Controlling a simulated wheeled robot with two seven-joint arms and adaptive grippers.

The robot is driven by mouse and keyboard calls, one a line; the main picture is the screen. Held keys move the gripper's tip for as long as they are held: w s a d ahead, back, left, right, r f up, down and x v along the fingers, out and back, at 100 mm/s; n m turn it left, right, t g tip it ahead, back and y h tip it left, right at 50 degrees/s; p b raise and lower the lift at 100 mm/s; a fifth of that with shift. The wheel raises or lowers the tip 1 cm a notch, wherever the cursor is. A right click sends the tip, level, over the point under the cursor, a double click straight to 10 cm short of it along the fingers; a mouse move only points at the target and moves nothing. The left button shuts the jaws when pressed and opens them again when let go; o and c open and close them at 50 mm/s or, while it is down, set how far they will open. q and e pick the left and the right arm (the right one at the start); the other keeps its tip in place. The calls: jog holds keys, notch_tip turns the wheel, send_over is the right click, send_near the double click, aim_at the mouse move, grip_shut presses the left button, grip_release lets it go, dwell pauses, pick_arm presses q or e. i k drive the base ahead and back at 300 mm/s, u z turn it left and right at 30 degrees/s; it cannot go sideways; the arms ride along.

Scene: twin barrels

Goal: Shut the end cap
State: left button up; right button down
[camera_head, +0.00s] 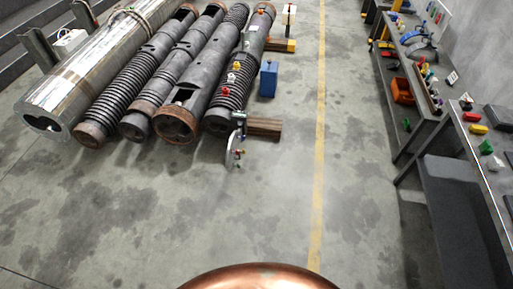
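Several long grey barrels lie side by side on the floor at the upper left in the head view. The rightmost barrel (232,97) has ribbed sections and small coloured parts along its top. At its near end, a thin, light round plate (232,152), which looks like the end cap, stands out edge-on toward me. It appears swung open and has small red and green parts on it. A wooden block (264,127) lies beside that end. Neither of my grippers is in view.
A large shiny cylinder (90,70) lies at the far left. A blue box (269,78) stands right of the barrels. Workbenches (432,130) with tools line the right wall. The floor between, with a yellow line (319,140), is clear.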

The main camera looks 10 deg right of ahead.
aim_at(233, 143)
jog(key=z, duration=0.15)
jog(key=i, duration=0.7)
jog(key=u, duration=0.7)
jog(key=i, duration=0.5)
jog(key=u, duration=0.5)
